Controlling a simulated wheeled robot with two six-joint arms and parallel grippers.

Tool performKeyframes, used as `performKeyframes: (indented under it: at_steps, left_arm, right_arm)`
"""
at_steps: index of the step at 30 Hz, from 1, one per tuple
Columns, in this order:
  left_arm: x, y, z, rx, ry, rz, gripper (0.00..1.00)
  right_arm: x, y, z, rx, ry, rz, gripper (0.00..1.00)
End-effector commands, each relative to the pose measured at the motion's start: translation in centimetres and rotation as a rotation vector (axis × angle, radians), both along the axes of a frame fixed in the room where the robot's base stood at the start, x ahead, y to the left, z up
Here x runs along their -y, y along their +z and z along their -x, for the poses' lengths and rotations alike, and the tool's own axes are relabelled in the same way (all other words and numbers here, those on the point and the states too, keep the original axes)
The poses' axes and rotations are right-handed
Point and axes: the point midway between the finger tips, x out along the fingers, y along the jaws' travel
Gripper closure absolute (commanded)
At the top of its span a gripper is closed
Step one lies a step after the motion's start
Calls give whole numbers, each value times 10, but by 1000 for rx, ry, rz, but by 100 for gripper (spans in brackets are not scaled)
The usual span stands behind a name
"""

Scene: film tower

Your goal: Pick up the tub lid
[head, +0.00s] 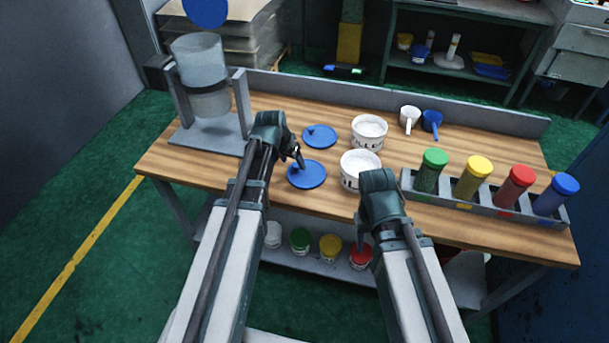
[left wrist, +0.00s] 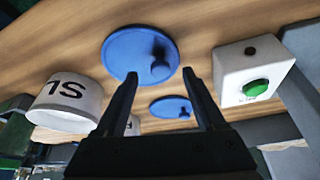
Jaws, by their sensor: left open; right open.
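Two round blue tub lids with small knobs lie flat on the wooden bench: the near lid (head: 307,176) and the far lid (head: 322,137). In the left wrist view, the larger lid (left wrist: 125,52) is close and a smaller-looking lid (left wrist: 168,106) shows between the fingers. My left gripper (head: 296,160) is open and empty, its fingertips close to the near lid's edge; the fingertips also show in the left wrist view (left wrist: 160,75). I cannot tell whether they touch it. My right gripper (head: 363,245) is open at the bench's front edge.
Two open white tubs (head: 369,130) (head: 352,172) stand right of the lids. A white box with a green button (left wrist: 245,68) shows in the left wrist view. A grey rack (head: 448,205) holds several coloured-lid bottles.

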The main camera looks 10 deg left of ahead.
Motion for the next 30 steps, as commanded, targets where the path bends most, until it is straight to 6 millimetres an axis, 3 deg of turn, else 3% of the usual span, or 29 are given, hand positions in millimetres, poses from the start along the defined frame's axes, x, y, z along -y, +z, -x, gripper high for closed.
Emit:
performKeyframes:
  at_steps: [1,6,15,27,30]
  left_arm:
    - [1,-13,-7,0,-1,0,29]
    - [4,-30,-14,0,-1,0,29]
    - [4,-30,-15,0,-1,0,31]
    - [4,-30,-15,0,-1,0,100]
    - [4,-30,-15,0,-1,0,100]
  right_arm:
    - [0,-13,0,0,0,0,50]
    - [0,-30,0,0,0,0,50]
    - [0,-30,0,0,0,0,50]
    - [0,-30,0,0,0,0,50]
    - [0,-30,0,0,0,0,50]
